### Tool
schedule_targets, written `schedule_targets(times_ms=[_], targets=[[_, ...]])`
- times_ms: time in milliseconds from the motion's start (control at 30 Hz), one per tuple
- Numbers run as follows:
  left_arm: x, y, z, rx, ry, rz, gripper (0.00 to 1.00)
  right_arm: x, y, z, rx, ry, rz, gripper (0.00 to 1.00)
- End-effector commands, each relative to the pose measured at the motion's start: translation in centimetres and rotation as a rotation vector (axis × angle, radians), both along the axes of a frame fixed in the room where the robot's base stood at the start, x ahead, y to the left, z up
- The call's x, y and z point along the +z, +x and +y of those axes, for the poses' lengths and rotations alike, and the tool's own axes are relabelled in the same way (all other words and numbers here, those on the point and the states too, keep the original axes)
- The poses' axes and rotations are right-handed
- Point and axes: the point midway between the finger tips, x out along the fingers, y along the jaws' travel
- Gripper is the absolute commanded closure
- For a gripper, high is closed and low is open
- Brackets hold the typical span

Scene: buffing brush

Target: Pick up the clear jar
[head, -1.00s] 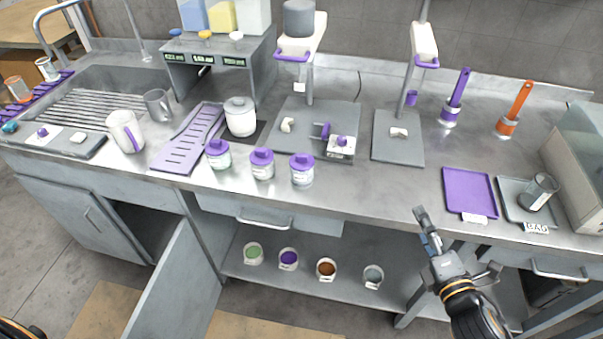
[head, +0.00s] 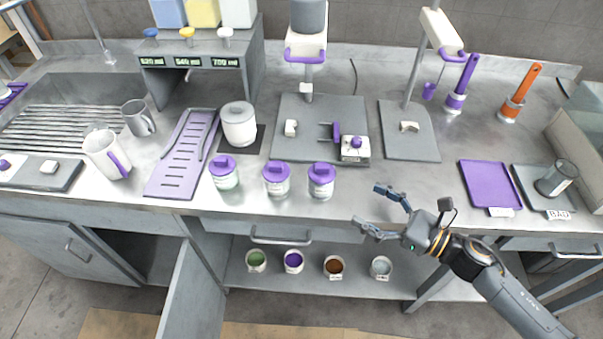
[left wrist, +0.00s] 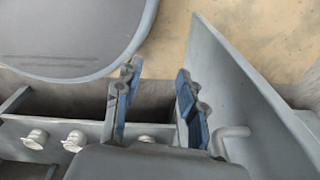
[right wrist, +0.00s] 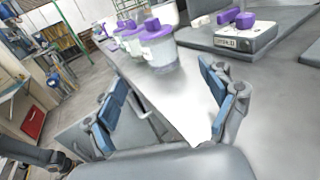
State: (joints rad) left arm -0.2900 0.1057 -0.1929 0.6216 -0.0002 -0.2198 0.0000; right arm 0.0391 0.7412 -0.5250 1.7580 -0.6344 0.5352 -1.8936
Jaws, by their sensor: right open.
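Three clear-walled jars with purple lids stand in a row near the counter's front edge: a left jar (head: 224,178), a middle jar (head: 277,184) and a right jar (head: 321,187). I cannot tell for sure which is the clear jar. My right gripper (head: 366,204) is open and empty, to the right of the right jar, its fingers pointing left toward it. In the right wrist view the nearest jar (right wrist: 162,53) is beyond the open fingers, not between them. My left gripper (left wrist: 156,72) is open and empty; it is outside the head view.
A grey plate (head: 300,112) with a small device (head: 355,150) lies behind the jars. A purple slotted rack (head: 170,186) and a white lidded pot (head: 239,124) are left. Small cups, including a grey one (head: 381,267), stand on the shelf below. A cabinet door (head: 182,285) hangs open.

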Motion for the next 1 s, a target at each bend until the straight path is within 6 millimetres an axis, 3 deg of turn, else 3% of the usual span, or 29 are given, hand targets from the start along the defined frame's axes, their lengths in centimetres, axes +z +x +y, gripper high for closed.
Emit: schedule_targets(times_ms=[67, 300, 400, 567, 700, 800, 1000], targets=[[0.6, -0.1, 0.1, 0.000, 0.001, 0.001, 0.60, 0.4, 0.6, 0.8, 0.001, 0.002, -0.002, 0.16], [2.3, -1.5, -3.3, 0.000, -0.039, 0.019, 0.60, 0.5, 3.0, 5.0, 0.002, 0.003, -0.002, 0.16], [2.6, -1.8, -3.8, -0.002, -0.046, 0.023, 0.60, 0.3, 3.7, 6.3, 0.000, 0.002, 0.000, 0.16], [2.9, -1.5, -2.8, -0.003, -0.034, 0.019, 0.60, 0.2, 4.3, 7.2, -0.001, 0.001, 0.000, 0.16], [4.2, -0.9, -1.6, -0.001, -0.020, 0.013, 0.60, 0.8, 5.0, 8.5, 0.000, 0.004, 0.000, 0.16], [5.3, -0.8, -1.5, 0.001, -0.017, 0.011, 0.60, 1.2, 5.7, 10.0, 0.000, 0.004, 0.001, 0.16], [5.6, -0.8, -1.6, 0.002, -0.020, 0.010, 0.60, 0.6, 6.7, 11.7, 0.000, 0.002, 0.001, 0.16]])
